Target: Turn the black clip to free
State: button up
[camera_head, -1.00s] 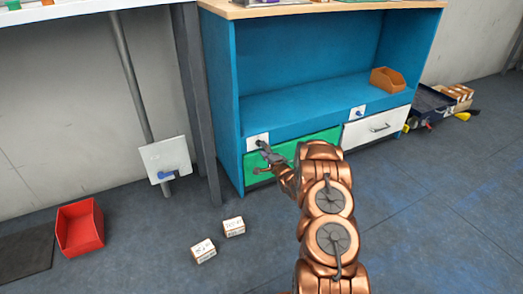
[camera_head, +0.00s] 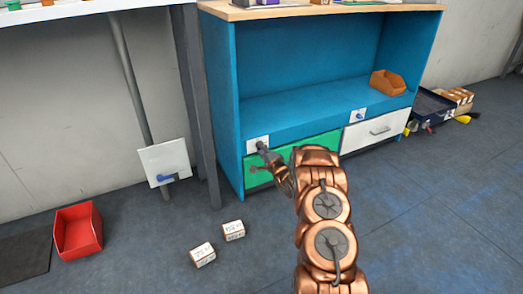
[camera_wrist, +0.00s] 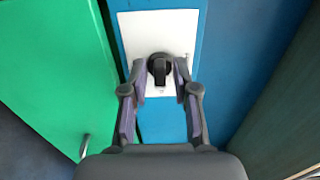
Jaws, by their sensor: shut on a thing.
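The black clip (camera_wrist: 160,69) is a round knob with a raised bar, on a white plate (camera_wrist: 152,26) in the wrist view. In the wrist view the bar runs roughly up and down. My gripper (camera_wrist: 167,74) has one finger on each side of the clip and is shut on it. In the head view the white plate (camera_head: 255,145) sits on the blue cabinet above the left end of the green drawer (camera_head: 308,152). There my gripper (camera_head: 264,150) covers most of the clip.
The blue cabinet (camera_head: 290,108) has a white drawer (camera_head: 376,129) on the right, with a blue clip (camera_head: 360,116) above it. Another plate (camera_head: 155,158) with a blue clip is on the pole at left. Two small boxes (camera_head: 203,254) and a red bin (camera_head: 79,231) are on the floor.

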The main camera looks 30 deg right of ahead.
jog(key=shift+r+n+p, duration=0.15)
jog(key=shift+n+p, duration=0.15)
jog(key=shift+p, duration=0.25)
grip_shut()
jog(key=shift+n+p, duration=8.05)
jog(key=shift+n, duration=0.55)
jog(key=o, duration=0.7)
grip_release()
jog(key=shift+s, duration=0.15)
